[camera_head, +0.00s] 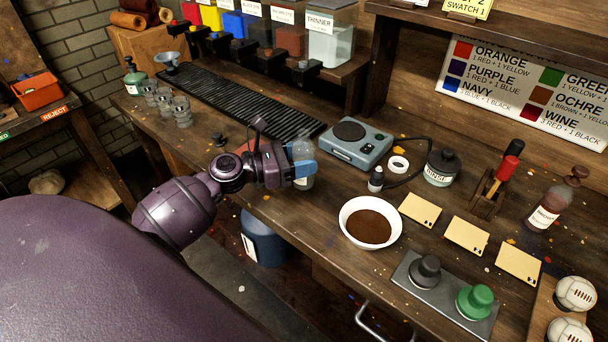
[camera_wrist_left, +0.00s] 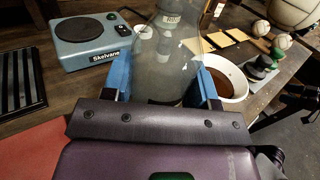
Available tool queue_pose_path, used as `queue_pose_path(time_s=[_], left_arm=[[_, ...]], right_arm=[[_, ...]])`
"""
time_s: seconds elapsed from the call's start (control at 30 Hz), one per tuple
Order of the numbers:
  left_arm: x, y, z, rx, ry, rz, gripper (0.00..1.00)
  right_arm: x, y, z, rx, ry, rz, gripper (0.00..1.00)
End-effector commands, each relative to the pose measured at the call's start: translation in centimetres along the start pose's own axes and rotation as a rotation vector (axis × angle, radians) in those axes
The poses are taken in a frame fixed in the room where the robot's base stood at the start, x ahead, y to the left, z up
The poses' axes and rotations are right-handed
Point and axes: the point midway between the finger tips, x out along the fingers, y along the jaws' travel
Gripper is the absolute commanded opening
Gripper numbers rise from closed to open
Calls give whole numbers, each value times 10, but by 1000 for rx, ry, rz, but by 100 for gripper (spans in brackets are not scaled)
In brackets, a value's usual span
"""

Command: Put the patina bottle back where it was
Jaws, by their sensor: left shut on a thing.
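My left gripper (camera_head: 303,170) is shut on a clear grey glass vessel (camera_head: 303,151), held upright above or at the bench's front edge. It also shows in the left wrist view (camera_wrist_left: 165,68), between the blue fingers (camera_wrist_left: 163,85). I cannot tell whether it touches the bench, and I cannot read a label on it. A red-brown bottle (camera_head: 543,208) with a pale label stands at the right. A green bottle (camera_head: 135,80) with a dark top stands at the far left. I cannot make out which bottle is the patina one.
A blue-grey scale (camera_head: 358,146) stands behind and right of the gripper. A white bowl of brown liquid (camera_head: 369,222), a rinse jar (camera_head: 441,170) and pale cards (camera_head: 467,234) lie further right. Several clear jars (camera_head: 181,112) and a black ribbed mat (camera_head: 235,98) are at left.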

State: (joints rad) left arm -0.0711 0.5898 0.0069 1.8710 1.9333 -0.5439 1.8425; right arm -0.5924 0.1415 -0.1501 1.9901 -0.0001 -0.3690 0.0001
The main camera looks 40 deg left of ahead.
Motion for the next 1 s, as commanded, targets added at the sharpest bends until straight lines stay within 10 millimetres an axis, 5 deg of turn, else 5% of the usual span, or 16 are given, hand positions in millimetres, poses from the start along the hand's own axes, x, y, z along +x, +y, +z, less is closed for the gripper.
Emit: queue_pose_path(time_s=[0.37,0.83,0.87,1.0], left_arm=[[0,0,-42,-3,1,1,28],[0,0,-48,0,0,0,28],[0,0,-47,0,0,0,58],[0,0,-46,0,0,0,79]], right_arm=[[0,-1,21,2,-26,1,83],[4,-2,20,0,-23,-1,83],[4,-2,18,0,-21,-1,83],[7,-2,14,-1,-13,-2,83]])
